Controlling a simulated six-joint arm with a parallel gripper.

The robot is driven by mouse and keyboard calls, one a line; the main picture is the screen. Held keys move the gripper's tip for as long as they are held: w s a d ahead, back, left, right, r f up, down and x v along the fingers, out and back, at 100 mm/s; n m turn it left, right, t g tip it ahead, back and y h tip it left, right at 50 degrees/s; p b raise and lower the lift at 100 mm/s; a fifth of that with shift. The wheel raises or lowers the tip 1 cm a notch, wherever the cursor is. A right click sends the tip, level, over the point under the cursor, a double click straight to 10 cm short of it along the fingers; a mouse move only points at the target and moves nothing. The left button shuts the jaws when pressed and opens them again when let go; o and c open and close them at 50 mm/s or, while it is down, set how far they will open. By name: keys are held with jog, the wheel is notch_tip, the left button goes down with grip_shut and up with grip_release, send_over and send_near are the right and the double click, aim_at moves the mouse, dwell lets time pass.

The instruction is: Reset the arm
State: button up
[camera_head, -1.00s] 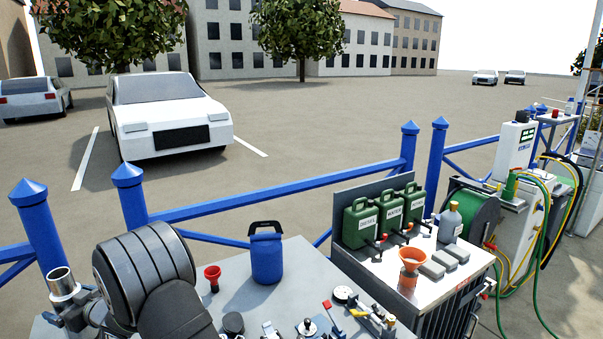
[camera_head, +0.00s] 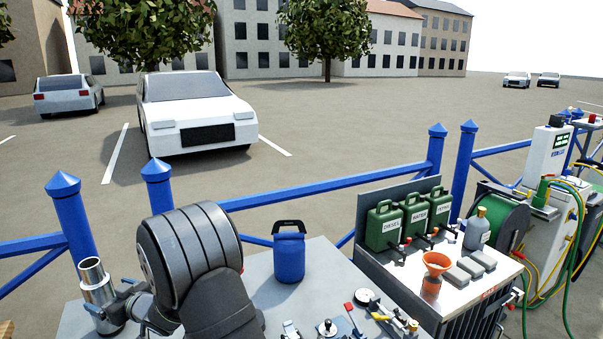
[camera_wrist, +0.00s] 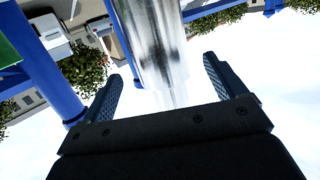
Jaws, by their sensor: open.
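My gripper (camera_wrist: 165,85) shows in the wrist view with its two dark, ridged fingers wide apart. Nothing is clamped between them. A shiny metal cylinder (camera_wrist: 155,40) shows beyond the gap between the fingers; I cannot tell its distance. In the head view, my dark arm stands over the left of the grey worktop (camera_head: 262,293). An upright metal tube (camera_head: 94,285) stands just left of the arm.
A blue can (camera_head: 289,258) stands right of my arm on the worktop, with small tools (camera_head: 365,310) in front. Green jerrycans (camera_head: 414,217) and an orange funnel (camera_head: 435,265) stand on the cabinet at right. A blue railing (camera_head: 300,192) runs behind.

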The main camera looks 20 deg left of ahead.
aim_at(103, 273)
jog(key=a, duration=0.4)
jog(key=a+f, duration=0.1)
jog(key=a, duration=0.1)
jog(key=shift+w+a, duration=0.1)
jog(key=shift+w, duration=0.2)
notch_tip(103, 273, up, 4)
jog(key=shift+r, duration=0.25)
jog(key=shift+w+d+r, duration=0.45)
jog(key=shift+w+d, duration=0.2)
jog(key=shift+d, duration=0.35)
jog(key=shift+o, duration=0.4)
